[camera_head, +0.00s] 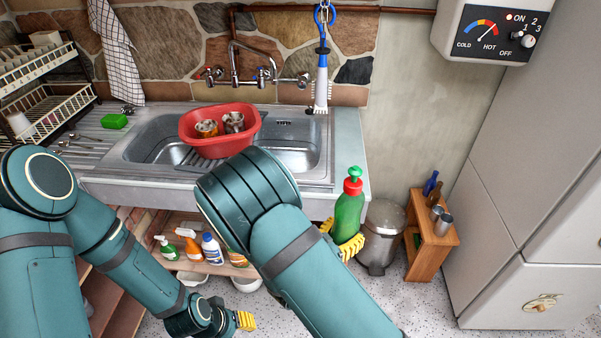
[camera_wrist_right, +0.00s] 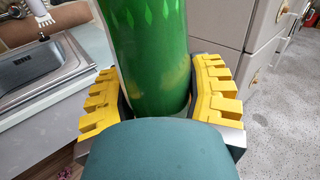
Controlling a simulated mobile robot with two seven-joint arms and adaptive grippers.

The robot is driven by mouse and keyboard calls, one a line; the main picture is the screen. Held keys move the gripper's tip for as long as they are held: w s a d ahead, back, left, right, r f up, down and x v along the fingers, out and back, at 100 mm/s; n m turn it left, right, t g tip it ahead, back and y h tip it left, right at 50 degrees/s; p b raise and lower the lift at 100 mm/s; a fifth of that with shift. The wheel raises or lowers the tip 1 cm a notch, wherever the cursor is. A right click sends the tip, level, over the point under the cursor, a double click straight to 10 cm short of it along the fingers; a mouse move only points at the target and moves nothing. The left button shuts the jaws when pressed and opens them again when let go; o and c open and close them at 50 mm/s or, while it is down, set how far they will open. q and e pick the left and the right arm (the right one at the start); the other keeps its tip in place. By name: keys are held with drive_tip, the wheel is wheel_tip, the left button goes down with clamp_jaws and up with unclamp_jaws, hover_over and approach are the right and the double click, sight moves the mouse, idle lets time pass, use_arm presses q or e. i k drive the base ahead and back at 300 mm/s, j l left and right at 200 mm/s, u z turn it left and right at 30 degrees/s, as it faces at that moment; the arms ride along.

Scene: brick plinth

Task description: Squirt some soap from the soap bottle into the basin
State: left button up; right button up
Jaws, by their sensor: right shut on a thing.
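The soap bottle (camera_head: 348,213) is green with a red collar and a green pump top. My right gripper (camera_head: 346,246) is shut on its lower part and holds it upright, just off the right front corner of the sink unit. In the right wrist view the green bottle (camera_wrist_right: 147,60) stands between the yellow fingers (camera_wrist_right: 150,95). The red basin (camera_head: 220,116) sits over the sink, with cups inside, to the left of the bottle. My left gripper (camera_head: 244,320) is low at the front, its yellow fingers partly seen; I cannot tell whether it is open.
The metal sink (camera_head: 298,160) has taps (camera_head: 262,76) behind it and a brush (camera_head: 321,85) hanging above. A green sponge (camera_head: 114,121) lies on the drainboard. Several bottles (camera_head: 211,248) stand on the shelf below. A bin (camera_head: 381,238) and wooden stand (camera_head: 431,245) are at the right.

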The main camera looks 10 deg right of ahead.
sight(223, 145)
drive_tip(key=i+j+z, duration=0.1)
drive_tip(key=j, duration=0.3)
drive_tip(key=i+j+z, duration=0.1)
drive_tip(key=j, duration=0.3)
drive_tip(key=i+j+z, duration=0.1)
drive_tip(key=j, duration=0.35)
drive_tip(key=i+j+z, duration=0.1)
drive_tip(key=j, duration=0.3)
